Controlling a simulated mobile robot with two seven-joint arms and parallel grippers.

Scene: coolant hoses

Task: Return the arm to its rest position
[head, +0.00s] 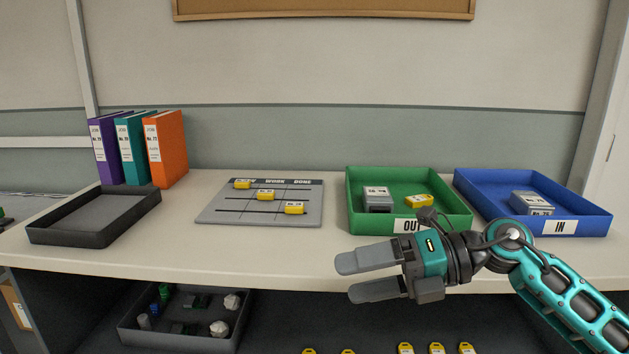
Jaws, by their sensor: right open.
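My right gripper (362,276) is in front of the desk's front edge, at the lower right of the head view. It points left, its two grey fingers are apart, and nothing is between them. My right arm (570,295) comes in from the lower right corner. In the picture the gripper overlaps the desk edge below the green OUT tray (357,212). My left gripper does not show.
The desk (180,244) holds a black tray (50,237), binders (165,150), a grey board (225,213) with yellow pieces and a blue IN tray (590,212). Below are a dark bin (185,344) and several yellow items (405,348). The desk's front middle is clear.

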